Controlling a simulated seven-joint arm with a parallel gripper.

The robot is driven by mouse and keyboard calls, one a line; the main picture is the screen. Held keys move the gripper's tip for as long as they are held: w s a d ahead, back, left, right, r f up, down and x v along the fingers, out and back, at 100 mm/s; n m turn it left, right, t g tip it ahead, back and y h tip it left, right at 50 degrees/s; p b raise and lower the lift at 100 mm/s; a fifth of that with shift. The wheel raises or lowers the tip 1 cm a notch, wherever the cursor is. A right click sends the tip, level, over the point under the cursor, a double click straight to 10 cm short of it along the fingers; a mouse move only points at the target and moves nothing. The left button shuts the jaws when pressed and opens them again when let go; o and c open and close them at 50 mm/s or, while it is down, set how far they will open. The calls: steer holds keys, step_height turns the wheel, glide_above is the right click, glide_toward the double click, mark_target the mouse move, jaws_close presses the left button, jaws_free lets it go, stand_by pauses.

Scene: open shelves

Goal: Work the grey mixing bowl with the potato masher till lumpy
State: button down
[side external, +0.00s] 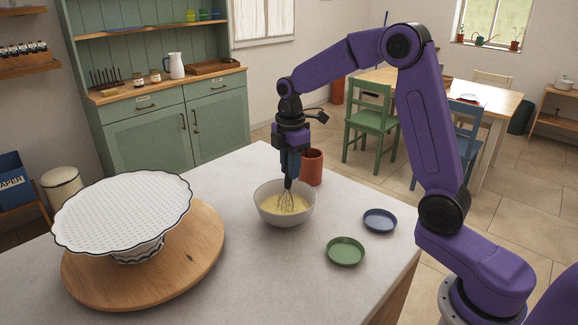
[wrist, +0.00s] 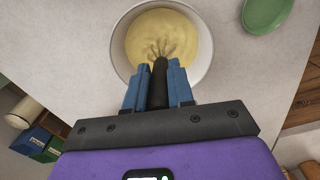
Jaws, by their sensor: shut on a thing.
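The light grey mixing bowl (side external: 270,214) stands upright on the counter and holds a smooth-looking pale yellow mix (side external: 272,203). In the wrist view the bowl (wrist: 117,50) is at the top, with the yellow mix (wrist: 150,30) inside. My gripper (side external: 289,172) is above the bowl, pointing down. It is shut on the dark handle of a tool (side external: 287,200) with looped wires, which looks like a whisk rather than a potato masher. The wire end is down in the mix. The wrist view shows the blue fingers of my gripper (wrist: 159,88) on either side of the handle (wrist: 159,80).
A red-brown cylinder (side external: 313,168) stands close behind the bowl. A green dish (side external: 345,251) and a blue dish (side external: 380,220) lie to its right. A large white stand (side external: 125,205) on a round wooden board (side external: 200,262) fills the left. Counter between board and bowl is clear.

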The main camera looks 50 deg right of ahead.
steer(key=shift+w+d, duration=0.45)
steer(key=shift+d, duration=0.1)
steer(key=shift+a, duration=0.6)
steer(key=shift+w+f, duration=0.1)
steer(key=shift+w, duration=0.35)
steer(key=shift+a, duration=0.15)
